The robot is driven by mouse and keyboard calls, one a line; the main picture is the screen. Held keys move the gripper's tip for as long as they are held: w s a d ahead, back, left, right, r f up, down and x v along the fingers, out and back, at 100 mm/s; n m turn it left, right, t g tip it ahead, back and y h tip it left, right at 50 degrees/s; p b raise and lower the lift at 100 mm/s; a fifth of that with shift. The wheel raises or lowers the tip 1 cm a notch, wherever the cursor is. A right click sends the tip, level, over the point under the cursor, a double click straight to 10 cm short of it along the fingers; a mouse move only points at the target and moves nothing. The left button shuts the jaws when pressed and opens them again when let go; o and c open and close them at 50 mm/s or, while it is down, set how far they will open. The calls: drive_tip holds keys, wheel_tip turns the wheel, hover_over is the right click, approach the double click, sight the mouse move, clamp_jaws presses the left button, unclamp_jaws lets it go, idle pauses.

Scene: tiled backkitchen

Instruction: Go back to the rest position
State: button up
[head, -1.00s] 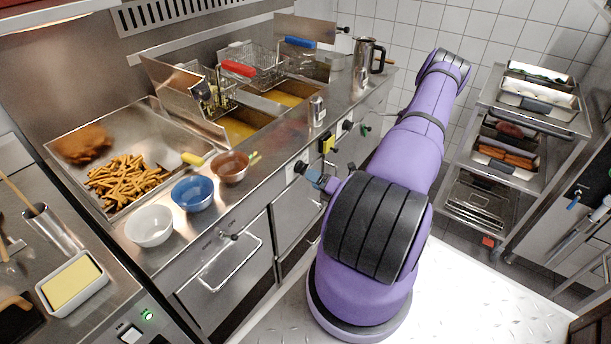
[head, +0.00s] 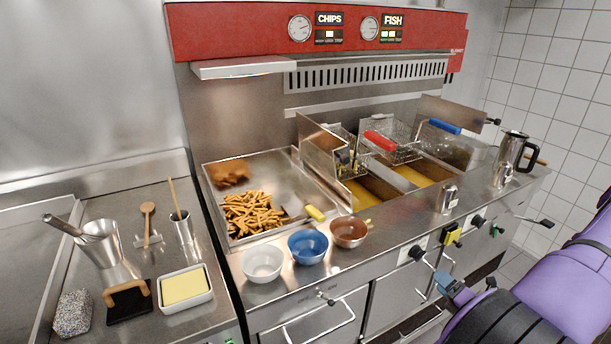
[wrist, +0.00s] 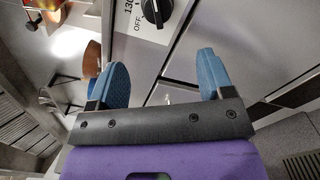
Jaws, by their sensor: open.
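My gripper (head: 450,286) shows at the lower right of the head view, in front of the fryer counter's front panel. Its blue fingers stand apart in the wrist view (wrist: 163,75), with nothing held between them. A dark control knob (wrist: 156,10) with markings on a steel panel lies beyond the fingers in the wrist view. My purple arm fills the lower right corner of the head view, and part of it is cut off by the picture edge.
The fryer (head: 412,174) has baskets with red and blue handles. Three bowls, white (head: 262,264), blue (head: 308,246) and brown (head: 348,231), line the counter's front edge beside a tray of chips (head: 252,214). A steel jug (head: 510,157) stands at the right.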

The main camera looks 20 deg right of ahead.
drive_tip(key=w+a+r+n+g+y, duration=0.25)
drive_tip(key=a+r+n+g, duration=0.3)
drive_tip(key=r+n, duration=0.35)
drive_tip(key=w+a+r+n+g+y, duration=0.2)
drive_tip(key=a+r+n+g+y, duration=0.3)
drive_tip(key=r+n, duration=0.4)
drive_tip(key=w+a+r+n+g+y, duration=0.35)
drive_tip(key=a+r+n, duration=0.4)
drive_tip(key=r, duration=0.25)
drive_tip(key=s+a+r+n+h, duration=0.6)
drive_tip(key=s+r+n, duration=0.2)
drive_tip(key=r+n, duration=0.3)
drive_tip(key=s+a+r+n+t+h, duration=0.1)
drive_tip(key=s+a+r+n+h, duration=0.5)
drive_tip(key=s+r+n, duration=0.2)
wheel_tip(320, 180, up, 3)
drive_tip(key=n, duration=0.2)
drive_tip(key=shift+a+n, duration=0.25)
drive_tip(key=shift+n, duration=0.1)
